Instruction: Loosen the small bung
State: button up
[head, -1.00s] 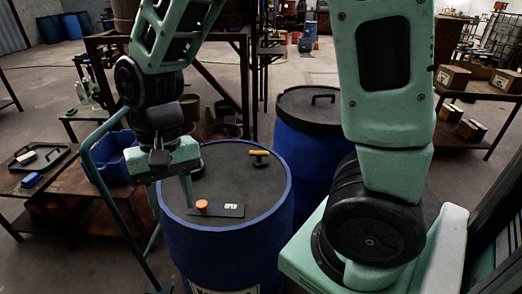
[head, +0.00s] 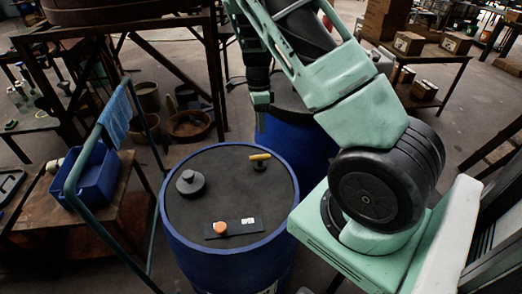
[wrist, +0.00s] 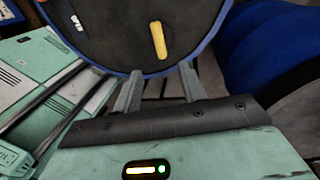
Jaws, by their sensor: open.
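A blue drum (head: 172,232) with a dark top stands in front of me. On its top a small bung with a yellow bar handle (head: 260,157) sits near the far right rim; the yellow bar also shows in the wrist view (wrist: 158,40). A larger dark round bung (head: 190,184) sits at the left of the top. My gripper (head: 262,122) is above and beyond the drum's far right rim. In the wrist view my gripper (wrist: 160,84) is open and empty, its fingers apart from the yellow bar and outside the rim.
An orange knob (head: 220,228) sits on a dark plate marked OPEN near the front of the drum top. A second blue drum (head: 312,140) stands close behind. A blue tub (head: 98,178) and a teal tubular frame (head: 84,160) are at the left.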

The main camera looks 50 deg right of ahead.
aim_at(260, 158)
jog(key=f, duration=0.3)
jog(key=s+a+f+p, duration=0.1)
jog(key=f, duration=0.7)
jog(key=shift+s+a+f+p, duration=0.2)
jog(key=shift+s+a+p, duration=0.05)
jog(key=shift+s+p, duration=0.15)
grip_shut()
